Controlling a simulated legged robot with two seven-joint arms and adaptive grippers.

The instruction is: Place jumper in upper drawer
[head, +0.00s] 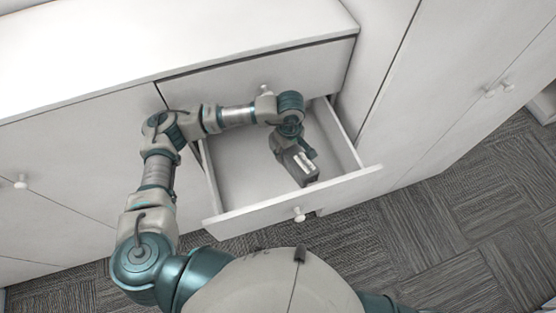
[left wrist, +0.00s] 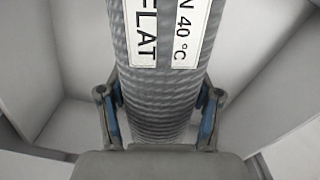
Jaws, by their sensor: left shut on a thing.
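The jumper (left wrist: 160,85) is a grey ribbed knit bundle with white care labels, seen close up in the left wrist view. In the head view the jumper (head: 300,167) is a small dark grey block with a white label. My left gripper (left wrist: 158,115) is shut on it, one blue-padded finger on each side. In the head view my left gripper (head: 295,153) points down over the right part of an open drawer (head: 290,206). I cannot tell whether the jumper touches the drawer floor. A closed front (head: 315,72) with a knob is above the open drawer. My right gripper is out of view.
The drawer floor (head: 238,175) looks bare to the left of the jumper. The white cabinet top (head: 180,35) is clear. A tall white cupboard (head: 440,85) stands at the right, close to the drawer's side. Grey carpet tiles (head: 450,230) cover the floor.

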